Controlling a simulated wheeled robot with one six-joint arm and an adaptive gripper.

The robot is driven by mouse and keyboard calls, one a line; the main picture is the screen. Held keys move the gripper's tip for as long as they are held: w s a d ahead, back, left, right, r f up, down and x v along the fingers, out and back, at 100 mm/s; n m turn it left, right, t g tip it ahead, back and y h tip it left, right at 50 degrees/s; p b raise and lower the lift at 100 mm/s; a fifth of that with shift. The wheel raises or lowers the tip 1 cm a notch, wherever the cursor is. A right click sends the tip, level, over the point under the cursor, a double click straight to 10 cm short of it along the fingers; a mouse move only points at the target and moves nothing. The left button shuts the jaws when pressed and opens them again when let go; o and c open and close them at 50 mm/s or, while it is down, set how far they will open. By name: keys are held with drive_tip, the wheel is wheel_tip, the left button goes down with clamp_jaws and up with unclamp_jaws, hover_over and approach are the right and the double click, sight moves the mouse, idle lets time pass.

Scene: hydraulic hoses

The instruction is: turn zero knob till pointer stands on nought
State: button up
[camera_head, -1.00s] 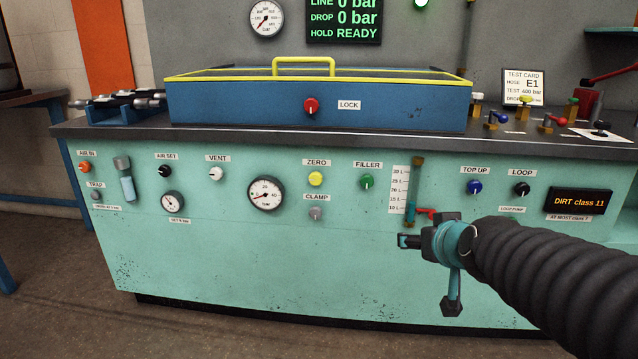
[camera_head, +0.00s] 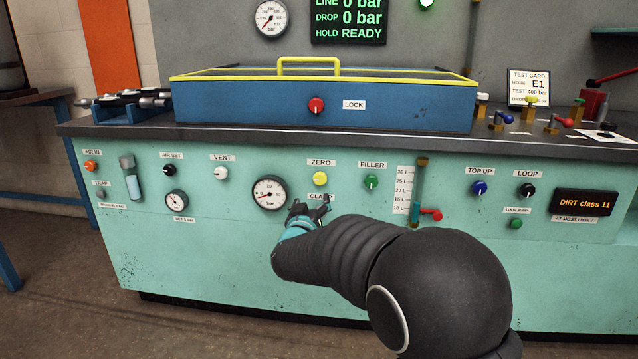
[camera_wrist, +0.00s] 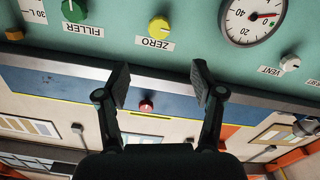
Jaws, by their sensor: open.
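The yellow ZERO knob (camera_head: 320,179) is on the green panel, right of the round bar gauge (camera_head: 269,194). The gauge's red pointer lies to the left, tilted slightly down; whether it is exactly on nought is too small to tell. My gripper (camera_head: 312,207) is just below the ZERO knob in the head view, in front of the CLAMP label. In the upside-down wrist view, the ZERO knob (camera_wrist: 159,27) shows beyond the open, empty fingers (camera_wrist: 160,78), roughly centred between them and apart from them. Part of the gauge (camera_wrist: 253,18) shows there too.
The green FILLER knob (camera_head: 371,181) is to the right and the white VENT knob (camera_head: 221,173) to the left. The CLAMP knob is hidden behind my gripper. The bench edge (camera_head: 420,138) and blue box (camera_head: 250,103) are above.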

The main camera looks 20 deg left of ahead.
sight(319, 180)
drive_tip(key=p+x, duration=0.1)
drive_tip(key=x, duration=1.2)
drive_tip(key=shift+w, duration=0.15)
drive_tip(key=c, duration=1.1)
drive_tip(key=shift+c, duration=0.2)
drive_tip(key=shift+m, duration=0.3)
drive_tip(key=m+b, duration=0.2)
drive_tip(key=m, duration=0.2)
drive_tip(key=shift+f+m, duration=0.15)
drive_tip(key=shift+m, duration=0.15)
drive_tip(key=shift+m+b, duration=0.85)
drive_tip(key=shift+m, duration=0.95)
